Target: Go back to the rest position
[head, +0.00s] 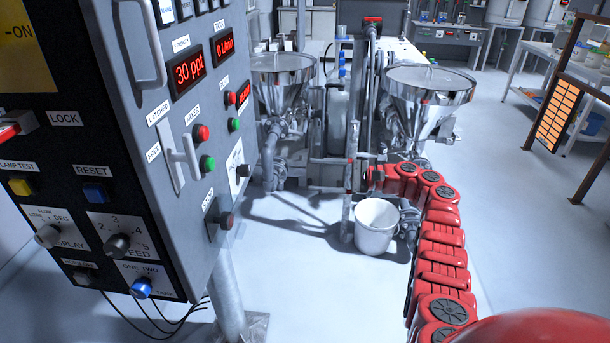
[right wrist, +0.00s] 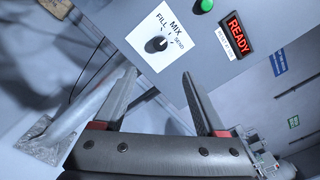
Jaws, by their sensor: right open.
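My right arm (head: 440,245) is red and reaches up from the lower right in the head view. Beyond the fingertips is a black selector knob (right wrist: 157,44) on a white plate marked FILL, MIX and SEND. The knob looks clear of the fingers. A red READY display (right wrist: 236,37) and a green button (right wrist: 203,5) are beside it. My left gripper is not in view.
Two steel hoppers (head: 430,85) (head: 282,68) stand behind the gripper. A white bucket (head: 375,228) stands on the floor beside my right arm. The cabinet's post (head: 228,295) stands at the lower left. A brown rack (head: 557,110) is at the right; the floor before it is open.

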